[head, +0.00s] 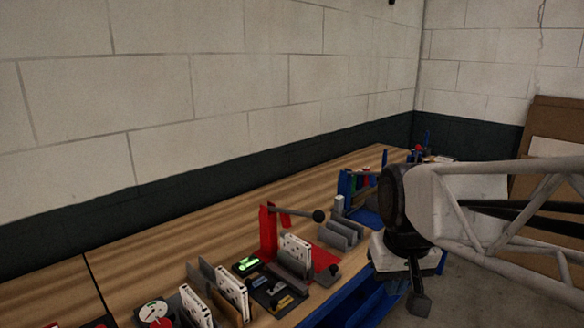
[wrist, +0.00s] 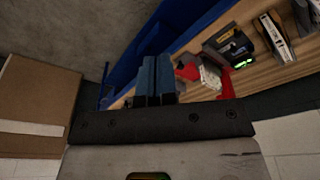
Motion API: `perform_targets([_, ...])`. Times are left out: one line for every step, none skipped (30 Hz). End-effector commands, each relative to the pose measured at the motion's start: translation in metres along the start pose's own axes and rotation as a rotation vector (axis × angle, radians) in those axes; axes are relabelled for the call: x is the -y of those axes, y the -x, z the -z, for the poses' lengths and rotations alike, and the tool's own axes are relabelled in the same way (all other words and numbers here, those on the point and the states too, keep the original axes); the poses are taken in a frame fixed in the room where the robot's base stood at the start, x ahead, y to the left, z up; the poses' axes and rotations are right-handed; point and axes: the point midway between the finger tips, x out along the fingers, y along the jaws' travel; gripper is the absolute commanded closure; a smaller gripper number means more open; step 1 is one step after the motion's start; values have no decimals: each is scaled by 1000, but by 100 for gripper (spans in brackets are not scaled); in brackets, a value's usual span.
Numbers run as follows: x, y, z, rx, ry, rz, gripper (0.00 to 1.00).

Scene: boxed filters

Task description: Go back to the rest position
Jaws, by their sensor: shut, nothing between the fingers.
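My gripper (head: 418,300) hangs at the right of the head view, in front of the bench's front edge and apart from the things on it. In the wrist view my gripper's fingers (wrist: 154,100) are together, with nothing seen between them. The boxed filters are white panels in grey holders on the bench. One filter (head: 296,250) stands by the red lever fixture (head: 268,232). Two more, a middle filter (head: 232,290) and a nearer filter (head: 194,308), stand toward the front left.
The wooden bench (head: 150,245) runs along a block wall (head: 200,90). A small device with a green display (head: 246,265) sits among the holders. Blue fixtures (head: 352,185) stand farther back. Cardboard (head: 548,130) leans at the right wall. The bench strip beside the wall is clear.

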Motion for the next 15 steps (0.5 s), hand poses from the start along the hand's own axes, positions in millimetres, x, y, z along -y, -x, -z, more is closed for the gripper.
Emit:
perform_targets([-2,-3,-16,-10,-10,-2,100])
perform_targets([-3,-5,-24,-14,-16,-3,100])
perform_targets([-5,-9,-35,-19,-23,-4,100])
perform_targets([-5,-11,-42,-24,-29,-4,100])
perform_targets([-6,-14,-50,-28,-34,-5,100])
perform_targets([-7,-16,-58,-33,-40,-6,100])
perform_targets([-8,-18,-64,-37,-44,-7,100])
perform_targets([-8,-21,-70,-39,-48,-7,100])
perform_targets([-9,-23,-76,-43,-52,-8,100])
perform_targets([-9,-24,-80,-45,-55,-8,100])
perform_targets([-10,-26,-84,-47,-57,-9,100])
perform_targets([-10,-27,-87,-50,-60,-9,100])
perform_targets([-10,-28,-89,-51,-61,-9,100])
perform_targets([-10,-29,-91,-52,-63,-10,100])
perform_targets([-10,-30,-93,-53,-64,-10,100])
